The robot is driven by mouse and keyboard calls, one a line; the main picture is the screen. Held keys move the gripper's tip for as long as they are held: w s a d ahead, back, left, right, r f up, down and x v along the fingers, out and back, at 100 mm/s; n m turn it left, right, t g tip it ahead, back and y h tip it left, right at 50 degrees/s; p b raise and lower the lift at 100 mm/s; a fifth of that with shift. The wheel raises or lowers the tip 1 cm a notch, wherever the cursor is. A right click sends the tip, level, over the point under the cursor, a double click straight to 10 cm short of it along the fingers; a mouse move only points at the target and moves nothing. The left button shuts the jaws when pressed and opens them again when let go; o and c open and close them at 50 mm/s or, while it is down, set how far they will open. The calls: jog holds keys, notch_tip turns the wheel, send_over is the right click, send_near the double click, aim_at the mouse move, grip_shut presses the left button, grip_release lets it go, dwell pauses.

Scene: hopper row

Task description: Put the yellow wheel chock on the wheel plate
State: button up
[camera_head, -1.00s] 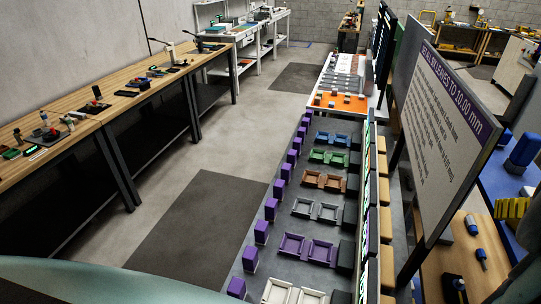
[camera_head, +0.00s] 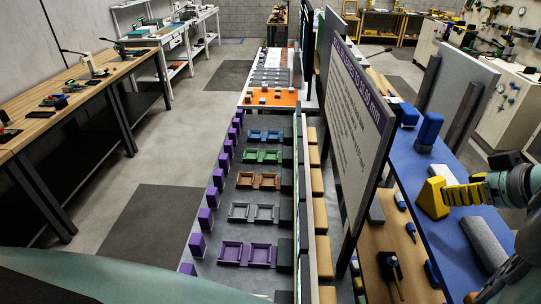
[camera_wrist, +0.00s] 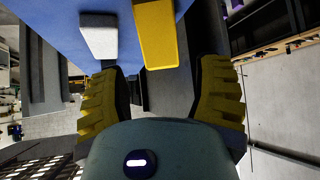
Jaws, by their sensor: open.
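The yellow wheel chock (camera_head: 432,198) is a wedge-like block on the blue bench top (camera_head: 408,160) at the right of the head view. My gripper (camera_head: 447,194), with ribbed yellow fingers, reaches in from the right, its tips close beside the chock. In the wrist view the chock (camera_wrist: 157,32) lies ahead, around the gap between the spread fingertips (camera_wrist: 160,68). The gripper is open and not closed on it. Whether a finger touches the chock I cannot tell. I cannot make out the wheel plate with certainty.
Blue blocks (camera_head: 430,130) stand behind the chock. A grey rounded bar (camera_head: 486,243) lies in front of my gripper; a pale block (camera_wrist: 98,38) shows left of the chock. A tall sign board (camera_head: 350,125) stands left of the bench. Small blue-handled tools lie on the wooden part.

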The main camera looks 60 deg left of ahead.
aim_at(430, 191)
jog(key=shift+p+x, duration=0.45)
jog(key=shift+x, duration=1)
jog(key=shift+a+f+p, duration=0.45)
jog(key=shift+a+p, duration=0.25)
jog(key=shift+p, duration=0.35)
jog(key=p+x, duration=0.2)
jog(key=x, duration=0.1)
jog(key=shift+w, duration=0.1)
jog(key=shift+a+f, duration=0.1)
jog(key=shift+f, duration=0.3)
jog(key=shift+w, duration=0.1)
jog(key=c, duration=1)
